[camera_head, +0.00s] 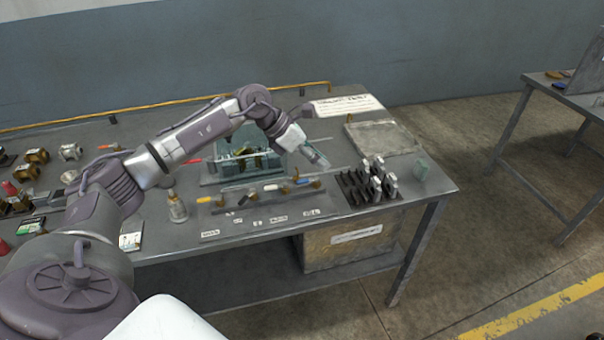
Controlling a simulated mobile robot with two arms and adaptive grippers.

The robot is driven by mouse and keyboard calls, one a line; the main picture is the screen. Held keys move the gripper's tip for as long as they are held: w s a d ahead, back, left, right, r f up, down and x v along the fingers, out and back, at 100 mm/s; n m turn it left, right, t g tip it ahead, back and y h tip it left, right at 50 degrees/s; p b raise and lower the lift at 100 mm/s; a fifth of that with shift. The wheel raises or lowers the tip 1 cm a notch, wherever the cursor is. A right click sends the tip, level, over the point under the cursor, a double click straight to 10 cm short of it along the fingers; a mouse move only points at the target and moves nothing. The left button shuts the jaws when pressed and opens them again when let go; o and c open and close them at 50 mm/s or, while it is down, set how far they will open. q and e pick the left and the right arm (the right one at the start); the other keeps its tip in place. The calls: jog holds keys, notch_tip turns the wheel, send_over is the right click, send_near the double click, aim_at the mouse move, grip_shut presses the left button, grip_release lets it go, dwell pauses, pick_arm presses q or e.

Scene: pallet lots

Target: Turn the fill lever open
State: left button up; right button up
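A low valve strip (262,199) lies on the bench in front of a clear-walled tank (225,150). Small levers sit along it: a yellow one (204,199), a black one (243,199), a white one (271,187) and a blue one (303,181). Small white labels (278,218) lie in front, too small to read, so I cannot tell which lever is the fill lever. My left gripper (322,161) hangs above and behind the strip's right end, near the blue lever and apparently apart from it. Its finger opening is unclear. My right gripper is out of view.
A black rack with several dark and grey pieces (358,190) stands right of the strip. A grey plate (382,138) and a paper sheet (345,105) lie behind. A bottle-like part (177,208) stands left.

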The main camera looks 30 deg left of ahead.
pick_arm(q)
jog(key=s+a+r+g+y, duration=0.2)
jog(key=a+y, duration=0.2)
jog(key=a, duration=0.7)
jog(key=p, duration=0.3)
send_near(300, 181)
jog(key=shift+m, duration=0.3)
jog(key=x, duration=0.6)
jog(key=shift+f, duration=0.1)
jog(key=shift+w+d+f, duration=0.15)
jog(key=shift+f, duration=0.55)
grip_shut()
